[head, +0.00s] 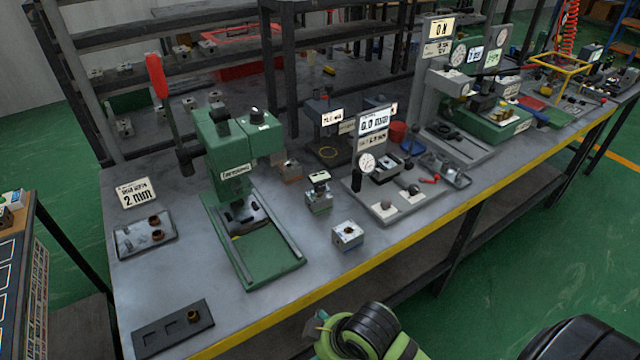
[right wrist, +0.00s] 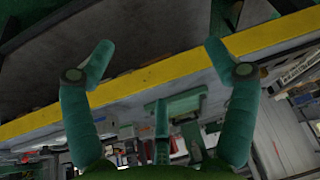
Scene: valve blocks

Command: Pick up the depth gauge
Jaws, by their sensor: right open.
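I cannot make the gauge out in the right wrist view. My left gripper is in neither view.
A green press (head: 235,150) stands left of the gauge. Small valve blocks (head: 348,235) sit between them. A green vise-like machine (head: 490,125) stands to the right. A dark tray (head: 172,328) lies at the front left corner. The bench's yellow front edge (head: 400,250) is clear.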

